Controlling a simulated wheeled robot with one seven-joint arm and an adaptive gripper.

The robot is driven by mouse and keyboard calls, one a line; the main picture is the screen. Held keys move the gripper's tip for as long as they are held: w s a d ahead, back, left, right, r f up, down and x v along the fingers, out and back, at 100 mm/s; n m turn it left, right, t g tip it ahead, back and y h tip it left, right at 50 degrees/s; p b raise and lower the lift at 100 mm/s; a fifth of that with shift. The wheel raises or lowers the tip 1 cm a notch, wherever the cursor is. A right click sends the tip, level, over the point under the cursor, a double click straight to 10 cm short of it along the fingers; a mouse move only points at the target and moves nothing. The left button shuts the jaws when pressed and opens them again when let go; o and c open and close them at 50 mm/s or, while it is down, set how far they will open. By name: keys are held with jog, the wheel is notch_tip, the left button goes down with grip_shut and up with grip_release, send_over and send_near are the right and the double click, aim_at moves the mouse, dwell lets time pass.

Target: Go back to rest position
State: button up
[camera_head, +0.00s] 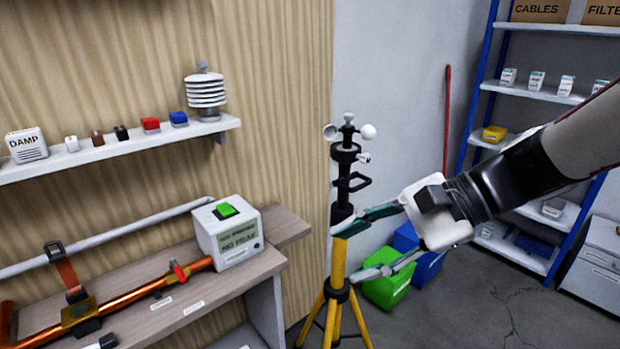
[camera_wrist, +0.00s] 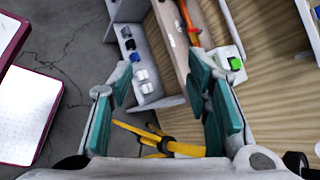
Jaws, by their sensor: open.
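My gripper (camera_head: 352,251) is open and empty, with its two teal-padded fingers spread apart. In the head view it points left and hangs in front of the yellow tripod (camera_head: 338,266) that carries a small cup-type wind sensor (camera_head: 349,130) on top. I cannot tell whether the upper finger touches the tripod's pole. In the wrist view both fingers of the gripper (camera_wrist: 165,75) show, and the tripod's yellow legs (camera_wrist: 160,142) lie between and below them.
A workbench (camera_head: 150,318) with a green-buttoned box (camera_head: 231,238) and copper pipe stands left. Above it a wall shelf (camera_head: 95,152) holds several small sensors. Green (camera_head: 386,290) and blue bins (camera_head: 428,262) stand behind my gripper. Blue-framed shelving (camera_head: 475,100) stands right.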

jog(key=s+d+n+t+h, duration=0.2)
jog(key=s+d+n+h, duration=0.7)
jog(key=n, duration=0.3)
jog(key=shift+s+r+n+h, duration=0.2)
jog(key=shift+s+n+h, duration=0.2)
jog(key=shift+s+h, duration=0.4)
